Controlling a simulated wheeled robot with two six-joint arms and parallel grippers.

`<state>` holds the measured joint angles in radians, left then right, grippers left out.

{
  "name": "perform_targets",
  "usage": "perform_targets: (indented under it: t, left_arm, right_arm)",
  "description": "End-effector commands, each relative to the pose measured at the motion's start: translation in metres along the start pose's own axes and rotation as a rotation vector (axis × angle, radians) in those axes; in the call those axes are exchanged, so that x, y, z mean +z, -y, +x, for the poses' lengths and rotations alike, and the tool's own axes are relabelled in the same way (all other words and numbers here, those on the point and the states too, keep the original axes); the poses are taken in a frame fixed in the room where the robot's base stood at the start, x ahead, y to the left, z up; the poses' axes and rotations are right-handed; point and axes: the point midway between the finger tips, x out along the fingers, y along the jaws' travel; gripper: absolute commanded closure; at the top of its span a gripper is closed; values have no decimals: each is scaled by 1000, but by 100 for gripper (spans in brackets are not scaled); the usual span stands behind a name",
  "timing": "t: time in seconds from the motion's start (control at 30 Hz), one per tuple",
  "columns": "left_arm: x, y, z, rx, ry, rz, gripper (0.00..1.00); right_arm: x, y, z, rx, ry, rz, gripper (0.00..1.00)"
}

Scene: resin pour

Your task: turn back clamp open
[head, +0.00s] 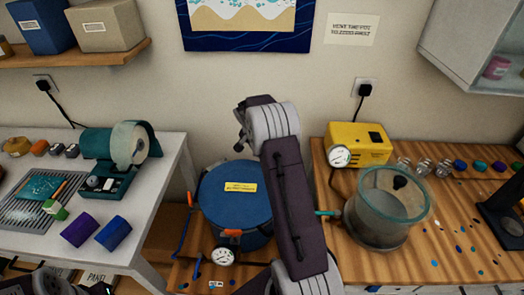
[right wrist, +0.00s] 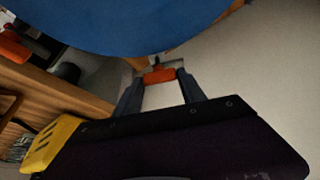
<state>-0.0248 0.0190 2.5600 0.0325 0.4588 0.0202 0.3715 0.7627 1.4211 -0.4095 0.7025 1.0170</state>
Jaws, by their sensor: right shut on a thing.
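The pressure pot with its round blue lid (head: 222,190) stands low between the two benches. An orange-tipped front clamp (head: 232,233) is at its near rim, and another orange tip (head: 190,199) shows at its left. My right arm reaches over the pot's right side, hiding part of it. In the right wrist view my right gripper (right wrist: 160,80) has its fingers either side of the back clamp's orange handle (right wrist: 160,75), close to the lid's edge (right wrist: 130,25). The head view hides this grip. A dark part of my left arm shows at the bottom left; its fingers are unclear.
A yellow pump (head: 345,145) and a clear vacuum chamber (head: 385,215) stand on the right wooden bench (head: 445,235). A pressure gauge (head: 222,256) sits at the pot's front. The left white bench (head: 160,190) holds a teal machine (head: 105,145) and coloured blocks.

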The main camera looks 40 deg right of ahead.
Motion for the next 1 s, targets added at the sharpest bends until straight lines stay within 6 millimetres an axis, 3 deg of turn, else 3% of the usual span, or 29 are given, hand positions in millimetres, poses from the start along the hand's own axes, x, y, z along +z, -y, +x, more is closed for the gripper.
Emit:
perform_targets:
  t: [0.03,0.1,0.43,0.8,1.0]
  left_arm:
    - [0,0,0,0,0,0,64]
    - [0,0,0,0,0,0,64]
    - [0,0,0,0,0,0,64]
    - [0,0,5,0,0,0,64]
    - [0,0,5,0,0,0,64]
  right_arm:
    - [-1,1,-1,-3,-3,2,47]
    - [-1,1,-1,-3,-3,1,31]
    - [0,0,-3,-2,-2,0,31]
    - [-1,1,-76,-5,-3,1,31]
    - [0,0,-91,-2,-2,1,31]
